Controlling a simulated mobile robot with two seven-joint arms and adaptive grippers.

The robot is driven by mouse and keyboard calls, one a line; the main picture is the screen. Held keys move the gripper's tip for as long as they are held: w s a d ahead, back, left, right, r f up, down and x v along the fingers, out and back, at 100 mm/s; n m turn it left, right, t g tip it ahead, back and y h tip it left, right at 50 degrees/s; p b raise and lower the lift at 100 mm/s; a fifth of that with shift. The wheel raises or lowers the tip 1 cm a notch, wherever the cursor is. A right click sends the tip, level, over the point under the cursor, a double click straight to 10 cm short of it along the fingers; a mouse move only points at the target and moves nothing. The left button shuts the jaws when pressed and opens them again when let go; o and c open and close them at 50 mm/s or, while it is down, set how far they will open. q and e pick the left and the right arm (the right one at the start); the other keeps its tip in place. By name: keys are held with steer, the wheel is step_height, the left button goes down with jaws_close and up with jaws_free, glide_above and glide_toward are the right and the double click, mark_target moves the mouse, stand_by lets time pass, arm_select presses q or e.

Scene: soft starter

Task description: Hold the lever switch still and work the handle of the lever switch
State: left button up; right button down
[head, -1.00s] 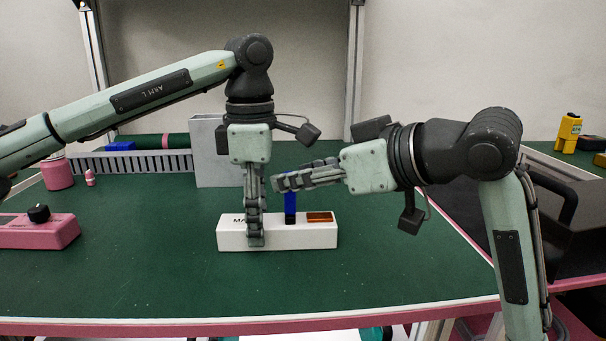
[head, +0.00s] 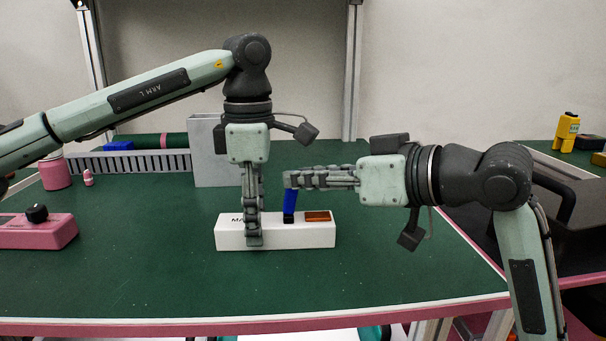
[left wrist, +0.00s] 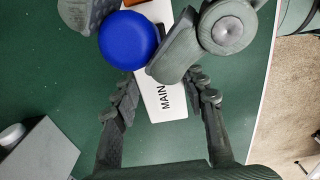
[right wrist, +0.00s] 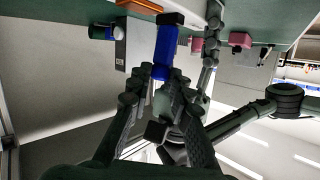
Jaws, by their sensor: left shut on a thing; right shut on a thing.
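The lever switch is a white box (head: 275,236) lying on the green table, marked MAIN (left wrist: 165,98). Its blue handle (head: 289,203) stands up from a black base, leaning slightly right at the top in the head view. My left gripper (head: 254,240) points down, its fingers shut on the box across its left part. My right gripper (head: 290,180) comes in level from the right, shut on the upper handle. In the right wrist view its fingers lie on both sides of the blue handle (right wrist: 163,50). The left wrist view shows the handle's round blue end (left wrist: 128,38).
An orange piece (head: 318,216) sits on the box right of the handle. A pink box with a black knob (head: 38,228) is at the left. A grey block (head: 208,150) stands behind. A dark case (head: 565,215) is at the right. The front table is clear.

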steer(key=shift+d+f+m+t+y, duration=0.4)
steer(key=shift+d+m+y, duration=0.1)
steer(key=shift+m+y, duration=0.15)
steer(key=shift+d+f+m+t+y, duration=0.4)
steer(key=shift+d+m+y, duration=0.15)
steer(key=shift+y, duration=0.1)
steer(key=c, duration=1.4)
jaws_free()
steer(key=v, duration=1.2)
